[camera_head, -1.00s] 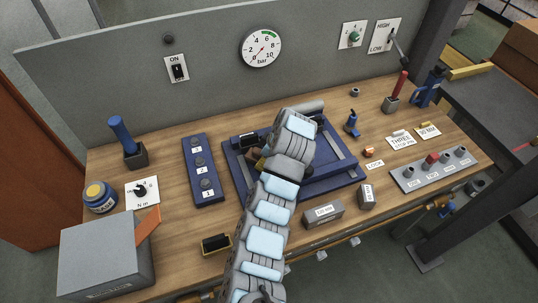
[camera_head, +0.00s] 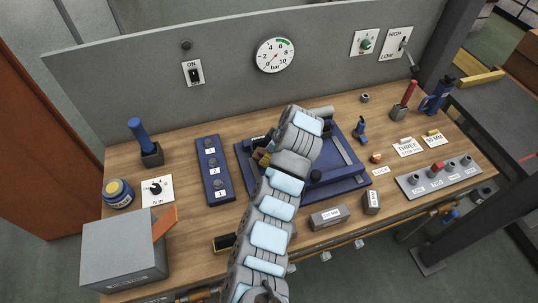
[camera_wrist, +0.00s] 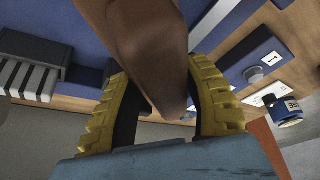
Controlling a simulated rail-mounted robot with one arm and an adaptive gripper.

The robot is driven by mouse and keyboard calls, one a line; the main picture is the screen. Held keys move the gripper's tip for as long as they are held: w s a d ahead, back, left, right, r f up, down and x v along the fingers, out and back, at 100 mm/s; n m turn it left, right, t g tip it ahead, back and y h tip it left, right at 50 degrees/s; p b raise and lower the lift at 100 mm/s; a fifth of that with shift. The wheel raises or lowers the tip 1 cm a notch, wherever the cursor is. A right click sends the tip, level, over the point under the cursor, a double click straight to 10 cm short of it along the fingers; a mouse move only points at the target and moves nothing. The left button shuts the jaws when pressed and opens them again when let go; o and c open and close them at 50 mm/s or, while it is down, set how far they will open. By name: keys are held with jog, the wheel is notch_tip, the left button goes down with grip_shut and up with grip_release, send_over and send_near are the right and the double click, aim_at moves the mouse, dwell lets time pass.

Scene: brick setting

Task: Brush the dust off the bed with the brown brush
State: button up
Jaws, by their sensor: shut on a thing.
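My gripper (camera_wrist: 155,85), with yellow ribbed fingers, is shut on the brown brush (camera_wrist: 150,45) in the wrist view. Its brown body fills the space between the fingers; I cannot make out bristles. In the head view my arm hides most of the gripper; a yellow finger (camera_head: 262,160) shows above the left part of the bed. The blue bed (camera_head: 345,182), with grey rails, lies in the middle of the bench, partly behind my arm. Whether the brush touches the bed is unclear, and I cannot make out dust.
A blue numbered panel (camera_head: 214,180) stands left of the bed. A grey box (camera_head: 125,250) is at the front left. Small grey blocks (camera_head: 328,216) lie before the bed, and a grey socket rack (camera_head: 438,177) is at the right. A black-topped block (camera_head: 223,243) sits beside my arm.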

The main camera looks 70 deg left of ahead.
jog(key=shift+w+r, duration=0.1)
jog(key=shift+r, duration=0.45)
jog(key=shift+f, duration=0.1)
jog(key=shift+w, duration=0.1)
notch_tip(320, 180, up, 3)
jog(key=p, duration=0.3)
jog(key=shift+d, duration=0.1)
